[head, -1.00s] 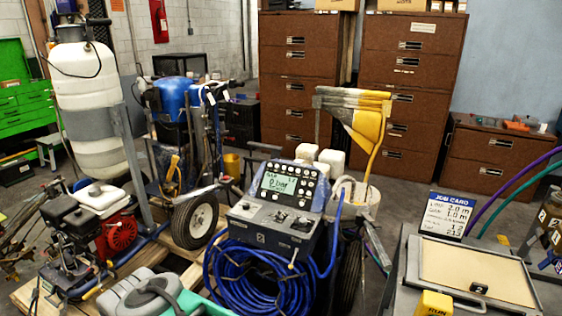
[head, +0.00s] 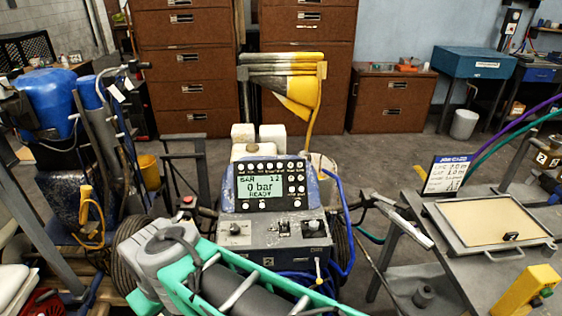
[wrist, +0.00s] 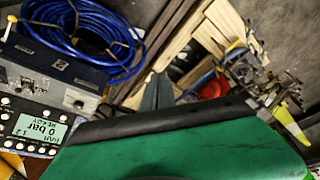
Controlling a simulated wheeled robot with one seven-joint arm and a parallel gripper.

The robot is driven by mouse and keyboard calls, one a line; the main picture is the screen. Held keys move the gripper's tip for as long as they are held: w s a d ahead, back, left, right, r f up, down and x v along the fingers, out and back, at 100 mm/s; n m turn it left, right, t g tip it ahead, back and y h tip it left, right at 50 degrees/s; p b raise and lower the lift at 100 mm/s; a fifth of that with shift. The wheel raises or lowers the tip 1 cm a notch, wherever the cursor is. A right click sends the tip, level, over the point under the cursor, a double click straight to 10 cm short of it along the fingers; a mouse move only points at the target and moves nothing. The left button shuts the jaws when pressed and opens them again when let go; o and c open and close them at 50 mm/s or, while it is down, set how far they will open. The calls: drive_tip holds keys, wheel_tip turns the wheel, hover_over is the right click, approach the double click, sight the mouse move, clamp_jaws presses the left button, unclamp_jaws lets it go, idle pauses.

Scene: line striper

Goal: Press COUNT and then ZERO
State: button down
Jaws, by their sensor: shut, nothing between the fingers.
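In the wrist view the display (wrist: 38,128) appears upside down at the lower left. My gripper (wrist: 157,80) shows in the wrist view as narrow fingers held together, empty, well apart from the panel. In the head view its fingertips cannot be made out.
Below the panel is a grey switch box (head: 275,236) with knobs and a small lever; blue hose coils (wrist: 85,35) hang beneath it. At right a grey cart (head: 440,225) carries a tray and a job card (head: 446,174). A blue drum (head: 42,103) stands left.

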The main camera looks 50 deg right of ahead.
drive_tip(key=w+d+n+t+p, duration=0.1)
drive_tip(key=w+d+t, duration=0.1)
drive_tip(key=w+d, duration=0.35)
drive_tip(key=w+d+n+t, duration=0.1)
drive_tip(key=w+d+t, duration=0.15)
drive_tip(key=w, duration=0.55)
drive_tip(key=w+d+r+n+t+h+p, duration=0.15)
drive_tip(key=w+d, duration=0.25)
drive_tip(key=d, duration=0.4)
drive_tip(key=w+d+r+n+t+b, duration=0.1)
drive_tip(key=w+d+t, duration=0.1)
drive_tip(key=w+d, duration=0.35)
drive_tip(key=s+d+t+h, duration=0.1)
drive_tip(key=s+d+h, duration=0.2)
drive_tip(key=d, duration=0.7)
drive_tip(key=s+d+m+h+p, duration=0.1)
drive_tip(key=s+d+h, duration=0.2)
drive_tip(key=d, duration=0.7)
drive_tip(key=s+d+r+m+t+h, duration=0.1)
drive_tip(key=s+d+h, duration=0.3)
drive_tip(key=d, duration=0.7)
drive_tip(key=shift+s+t+p, duration=0.3)
drive_tip(key=shift+s, duration=0.95)
